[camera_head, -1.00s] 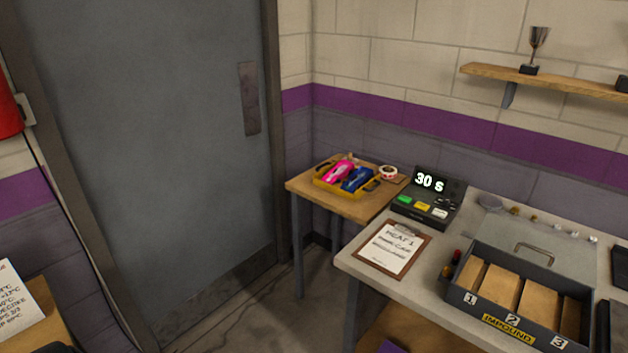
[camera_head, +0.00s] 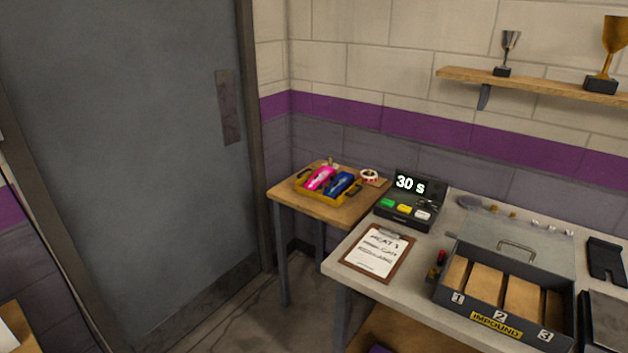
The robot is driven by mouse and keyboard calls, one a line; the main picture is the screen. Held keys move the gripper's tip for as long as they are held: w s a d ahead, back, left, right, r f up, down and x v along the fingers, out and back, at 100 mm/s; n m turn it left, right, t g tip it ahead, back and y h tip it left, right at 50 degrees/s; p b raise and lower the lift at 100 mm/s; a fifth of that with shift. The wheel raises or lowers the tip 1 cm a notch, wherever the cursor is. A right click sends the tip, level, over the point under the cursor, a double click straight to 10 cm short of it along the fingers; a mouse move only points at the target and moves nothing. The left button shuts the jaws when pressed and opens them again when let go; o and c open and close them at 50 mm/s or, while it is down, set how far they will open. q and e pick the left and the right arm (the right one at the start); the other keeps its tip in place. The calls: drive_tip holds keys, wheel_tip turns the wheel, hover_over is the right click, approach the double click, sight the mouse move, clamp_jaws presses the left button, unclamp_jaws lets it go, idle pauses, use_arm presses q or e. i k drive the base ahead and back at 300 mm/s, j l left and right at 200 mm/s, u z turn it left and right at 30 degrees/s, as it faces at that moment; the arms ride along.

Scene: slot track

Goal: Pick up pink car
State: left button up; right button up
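The pink car (camera_head: 320,178) lies in a yellow tray (camera_head: 311,196) on a small wooden side table (camera_head: 345,214) in the corner. A blue car (camera_head: 341,183) lies beside it on the right in the same tray. The pink car is small and far off in this view. Neither of my grippers shows in the head view.
A grey workbench (camera_head: 340,265) stands to the right of the side table. It bears a timer box (camera_head: 402,211) reading 30 s, a clipboard (camera_head: 378,252) and an open impound box (camera_head: 510,312). A tape roll (camera_head: 369,175) lies behind the tray. Floor shows below the door (camera_head: 130,130).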

sight(324, 174)
drive_tip(key=i+z, duration=0.1)
drive_tip(key=z, duration=0.85)
drive_tip(key=i+z, duration=0.15)
drive_tip(key=z, duration=0.35)
drive_tip(key=j+z, duration=0.1)
drive_tip(key=z, duration=0.4)
drive_tip(key=i+j+z, duration=0.1)
drive_tip(key=z, duration=0.35)
drive_tip(key=j, duration=0.45)
drive_tip(key=j+u, duration=0.25)
drive_tip(key=j, duration=0.25)
drive_tip(key=j+u, duration=0.3)
drive_tip(key=j, duration=0.15)
